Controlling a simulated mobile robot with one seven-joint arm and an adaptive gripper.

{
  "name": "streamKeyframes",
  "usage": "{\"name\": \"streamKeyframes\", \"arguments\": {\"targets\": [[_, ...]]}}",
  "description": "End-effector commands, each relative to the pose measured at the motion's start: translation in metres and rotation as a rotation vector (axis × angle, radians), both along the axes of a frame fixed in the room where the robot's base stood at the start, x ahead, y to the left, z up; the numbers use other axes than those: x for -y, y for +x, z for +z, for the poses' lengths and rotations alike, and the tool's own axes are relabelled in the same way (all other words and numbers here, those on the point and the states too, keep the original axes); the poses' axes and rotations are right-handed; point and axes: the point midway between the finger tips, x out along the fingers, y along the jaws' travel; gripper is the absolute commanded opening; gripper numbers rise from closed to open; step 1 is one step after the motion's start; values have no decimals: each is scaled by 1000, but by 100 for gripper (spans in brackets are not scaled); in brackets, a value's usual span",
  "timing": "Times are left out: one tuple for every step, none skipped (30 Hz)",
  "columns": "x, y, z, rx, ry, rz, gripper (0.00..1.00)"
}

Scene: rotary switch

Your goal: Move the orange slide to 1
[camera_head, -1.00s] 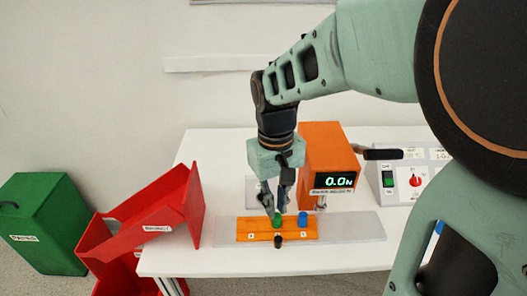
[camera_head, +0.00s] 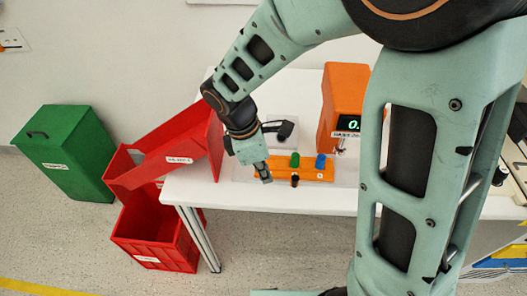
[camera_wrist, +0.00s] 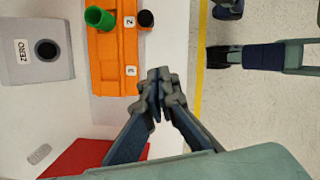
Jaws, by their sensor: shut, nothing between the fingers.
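The orange slide (camera_head: 310,174) lies on a pale base plate on the table. A green cylinder (camera_head: 295,160) and a blue cylinder (camera_head: 320,161) stand on it, and a black peg (camera_head: 295,181) is at its front edge. In the wrist view the orange slide (camera_wrist: 106,62) carries small number labels, hard to read, beside the green cylinder (camera_wrist: 99,18) and black peg (camera_wrist: 146,18). My gripper (camera_head: 266,179) is shut and empty at the left end of the slide. In the wrist view its fingertips (camera_wrist: 158,78) meet just beside the slide's edge; contact cannot be told.
An orange box with a display (camera_head: 343,95) stands behind the slide. A grey ZERO box (camera_wrist: 35,48) shows in the wrist view. A green bin (camera_head: 70,160) stands on the floor.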

Motion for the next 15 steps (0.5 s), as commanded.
{"name": "streamKeyframes", "arguments": {"targets": [[3, -1, -14, -5, -1, 1, 0], [4, -1, -20, -5, -2, 1, 0], [6, 0, -28, -4, -1, -1, 0], [8, 0, -34, -4, -2, -1, 0], [9, 1, -40, -4, -1, -1, 0], [15, 3, -39, -1, -1, -3, 0], [21, 5, -37, 0, 0, -6, 0], [25, 6, -36, 1, 0, -6, 0], [31, 7, -36, 1, 0, -6, 0], [34, 8, -36, 1, 1, -6, 0], [37, 8, -37, 0, 0, -5, 0], [41, 9, -37, 0, 0, -4, 0], [43, 10, -37, 0, 0, -4, 0], [44, 10, -37, 0, 0, -4, 0], [46, 10, -37, 0, 1, -3, 0]]}}
